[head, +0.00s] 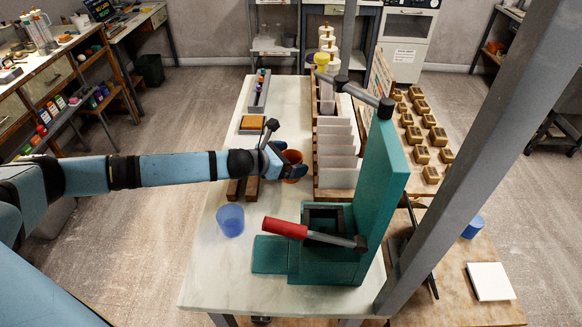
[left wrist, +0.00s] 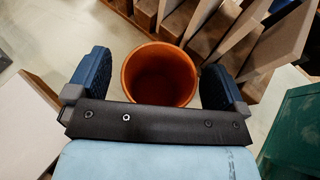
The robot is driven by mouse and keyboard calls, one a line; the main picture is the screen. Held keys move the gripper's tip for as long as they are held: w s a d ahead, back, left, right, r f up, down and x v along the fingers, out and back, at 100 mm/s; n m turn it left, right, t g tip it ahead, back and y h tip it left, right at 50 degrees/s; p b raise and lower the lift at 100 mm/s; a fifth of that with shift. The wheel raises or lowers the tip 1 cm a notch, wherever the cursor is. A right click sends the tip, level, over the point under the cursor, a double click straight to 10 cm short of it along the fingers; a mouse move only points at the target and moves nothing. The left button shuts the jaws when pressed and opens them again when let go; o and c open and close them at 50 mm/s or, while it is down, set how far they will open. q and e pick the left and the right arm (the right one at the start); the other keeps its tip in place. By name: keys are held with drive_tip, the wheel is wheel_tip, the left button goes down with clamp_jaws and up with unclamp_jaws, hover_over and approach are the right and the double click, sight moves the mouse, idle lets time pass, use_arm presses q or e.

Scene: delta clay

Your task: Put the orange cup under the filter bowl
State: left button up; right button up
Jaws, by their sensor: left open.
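The orange cup (head: 292,157) stands upright on the white table top, just left of the rack of pale panels. In the left wrist view the empty orange cup (left wrist: 160,78) sits between the two blue fingers of my left gripper (left wrist: 157,82). The gripper is open, with a gap on each side of the cup. In the head view my left gripper (head: 283,161) partly hides the cup. I cannot surely pick out the filter bowl; a yellow bowl-like piece (head: 321,59) shows at the back of the table. My right gripper is out of view.
A green press (head: 378,185) with a red-handled lever (head: 285,228) stands at front right. A translucent blue cup (head: 230,219) is at front left. Dark brown blocks (head: 252,190) lie beside my gripper. The rack of pale panels (head: 337,150) borders the cup. A grey post (head: 470,140) crosses the right side.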

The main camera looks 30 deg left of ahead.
use_arm(q)
drive_tip(key=c, duration=1.1)
drive_tip(key=shift+o, duration=0.2)
